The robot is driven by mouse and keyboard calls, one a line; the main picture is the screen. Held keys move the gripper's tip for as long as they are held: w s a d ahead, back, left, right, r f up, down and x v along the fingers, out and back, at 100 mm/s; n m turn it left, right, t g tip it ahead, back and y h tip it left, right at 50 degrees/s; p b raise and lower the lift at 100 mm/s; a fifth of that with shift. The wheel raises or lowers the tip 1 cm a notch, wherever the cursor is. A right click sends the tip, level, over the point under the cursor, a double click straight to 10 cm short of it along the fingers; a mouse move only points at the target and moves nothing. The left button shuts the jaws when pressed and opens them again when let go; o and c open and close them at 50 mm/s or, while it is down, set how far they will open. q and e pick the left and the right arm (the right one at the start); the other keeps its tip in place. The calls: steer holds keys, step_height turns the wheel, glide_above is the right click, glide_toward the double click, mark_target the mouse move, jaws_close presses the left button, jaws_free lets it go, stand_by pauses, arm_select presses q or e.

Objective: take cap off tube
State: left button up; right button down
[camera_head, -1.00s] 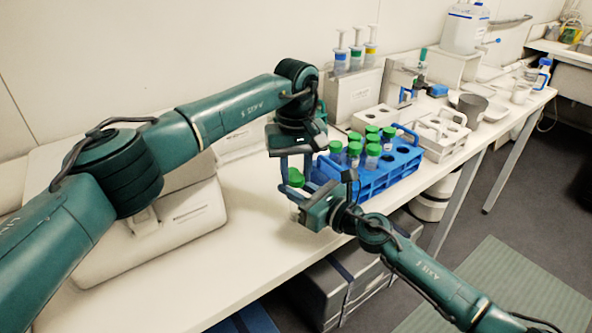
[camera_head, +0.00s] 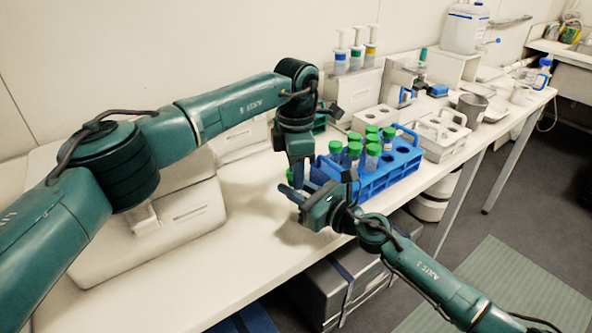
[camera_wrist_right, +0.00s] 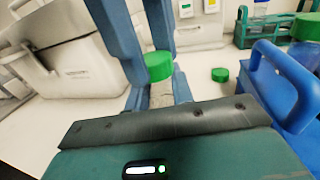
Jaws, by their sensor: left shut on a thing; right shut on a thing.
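My right gripper (camera_head: 292,192) is shut on an upright pale tube (camera_wrist_right: 160,95), above the bench left of the blue rack. In the right wrist view, the tube's green cap (camera_wrist_right: 158,66) sits at its top. My left gripper (camera_head: 298,178) comes down from above, its blue fingers on both sides of the cap, shut on it. I see no clear gap between cap and tube. A second green cap (camera_wrist_right: 220,74) lies loose on the bench.
A blue rack (camera_head: 385,180) holding several green-capped tubes (camera_head: 372,155) stands close to the right of both grippers. A white rack (camera_head: 440,140) is behind it. A white machine (camera_head: 150,240) stands to the left. The bench (camera_head: 265,225) between is mostly clear.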

arm_select(q)
steer(key=n, duration=1.3)
steer(key=shift+n, duration=0.3)
steer(key=n, duration=0.6)
steer(key=shift+n, duration=0.3)
steer(key=n, duration=0.5)
steer(key=shift+r, duration=0.2)
steer(key=shift+r, duration=0.95)
steer(key=shift+r, duration=0.1)
